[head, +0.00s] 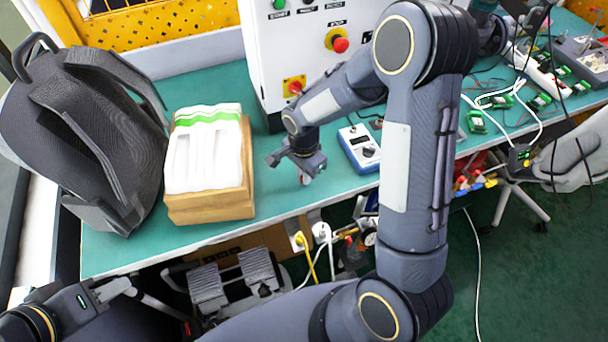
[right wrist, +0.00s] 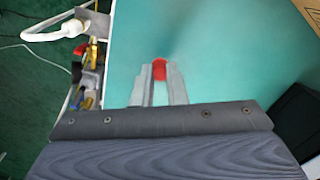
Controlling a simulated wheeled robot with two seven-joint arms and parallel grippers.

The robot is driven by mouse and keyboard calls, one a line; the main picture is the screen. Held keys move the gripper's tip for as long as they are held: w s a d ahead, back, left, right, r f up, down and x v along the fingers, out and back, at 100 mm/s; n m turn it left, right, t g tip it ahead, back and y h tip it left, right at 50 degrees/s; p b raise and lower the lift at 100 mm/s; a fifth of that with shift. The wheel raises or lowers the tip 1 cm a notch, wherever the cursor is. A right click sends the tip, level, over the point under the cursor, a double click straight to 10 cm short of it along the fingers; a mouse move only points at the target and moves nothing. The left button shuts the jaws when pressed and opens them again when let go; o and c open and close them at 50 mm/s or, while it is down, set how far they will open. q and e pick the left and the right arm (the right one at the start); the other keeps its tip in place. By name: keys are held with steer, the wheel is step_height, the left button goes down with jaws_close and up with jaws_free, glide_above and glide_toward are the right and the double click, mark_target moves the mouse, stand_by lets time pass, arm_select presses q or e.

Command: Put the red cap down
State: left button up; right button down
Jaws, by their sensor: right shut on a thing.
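The red cap (right wrist: 159,69) shows in the right wrist view between the tips of my right gripper (right wrist: 160,72), which is shut on it. Behind the cap is the green bench top (right wrist: 220,50). In the head view my right gripper (head: 304,176) points down over the front part of the bench, between the box and the blue-white meter; the cap is mostly hidden there. I cannot tell whether the cap touches the bench. My left gripper (head: 122,288) is low at the left, in front of the bench edge, and its opening is unclear.
A dark backpack (head: 95,130) and a cardboard box (head: 212,208) with white contents stand to the left. A white control cabinet (head: 285,55) is behind. A blue-white meter (head: 359,148) is just right of my right gripper. Bare bench lies around the gripper.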

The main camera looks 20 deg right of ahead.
steer(key=shift+f, duration=0.75)
steer(key=shift+f, duration=0.25)
steer(key=c, duration=1.5)
jaws_free()
steer(key=shift+r, duration=0.1)
steer(key=shift+o, duration=0.2)
steer(key=shift+r, duration=0.1)
step_height(320, 180, up, 11)
steer(key=s+r+n+t+y, duration=0.2)
steer(key=s+r+n, duration=0.2)
steer(key=s, duration=0.6)
steer(key=s+r+n+t+y, duration=0.1)
steer(key=s+r+n+t, duration=0.2)
steer(key=s+r+n, duration=0.2)
steer(key=s+n, duration=0.3)
steer(key=s, duration=0.2)
steer(key=shift+a+r+n+t+y, duration=0.2)
steer(key=shift+r+n+t+y, duration=0.1)
steer(key=shift+y, duration=0.1)
